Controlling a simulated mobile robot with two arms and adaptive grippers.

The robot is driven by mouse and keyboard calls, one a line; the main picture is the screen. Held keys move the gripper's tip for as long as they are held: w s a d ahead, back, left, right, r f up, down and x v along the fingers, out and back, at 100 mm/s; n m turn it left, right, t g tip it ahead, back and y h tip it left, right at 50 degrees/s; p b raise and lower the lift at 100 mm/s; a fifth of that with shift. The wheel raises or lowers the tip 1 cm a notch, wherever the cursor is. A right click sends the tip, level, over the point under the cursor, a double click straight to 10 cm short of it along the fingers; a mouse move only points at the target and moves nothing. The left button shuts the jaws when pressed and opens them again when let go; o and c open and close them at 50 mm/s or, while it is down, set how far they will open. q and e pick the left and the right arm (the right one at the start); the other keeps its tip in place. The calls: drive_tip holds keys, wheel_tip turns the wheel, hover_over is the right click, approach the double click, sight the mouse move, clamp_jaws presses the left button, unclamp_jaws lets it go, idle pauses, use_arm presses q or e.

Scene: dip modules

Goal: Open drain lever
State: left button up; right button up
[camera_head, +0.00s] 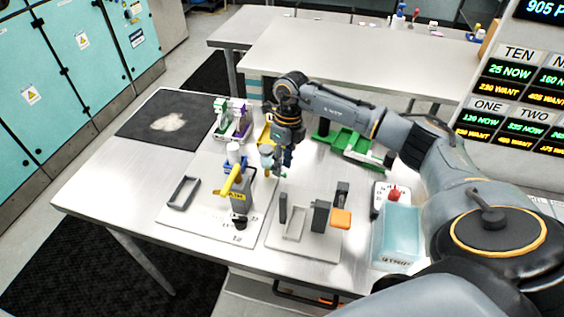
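A yellow lever (232,181) stands tilted on a small dark and blue-white fixture, on a light plate (190,215) at the front middle of the metal table (98,195). I cannot tell for sure if it is the drain lever. My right gripper (275,158) reaches in from the right and points down, just behind and right of the yellow lever. It looks apart from the lever. Its fingertips are small and blend with blue-teal parts, so its opening is unclear. My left gripper is out of view.
A second plate with grey posts and an orange block (341,219) lies to the right. A light-blue bin (397,240) and green fixtures (346,143) are further right. A black mat (165,120) covers the far left.

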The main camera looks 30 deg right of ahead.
drive_tip(key=shift+s+a+f, duration=0.1)
drive_tip(key=shift+f, duration=0.55)
clamp_jaws()
drive_tip(key=shift+w+d+f+n+b, duration=0.2)
drive_tip(key=shift+n+b, duration=0.3)
drive_tip(key=shift+b, duration=0.55)
drive_tip(key=shift+w+n+b, duration=0.1)
drive_tip(key=shift+n+b, duration=0.2)
drive_tip(key=shift+b, duration=0.05)
drive_tip(key=shift+d+r+n, duration=0.1)
drive_tip(key=shift+r+n, duration=0.1)
drive_tip(key=shift+n, duration=0.1)
drive_tip(key=shift+r, duration=0.1)
unclamp_jaws()
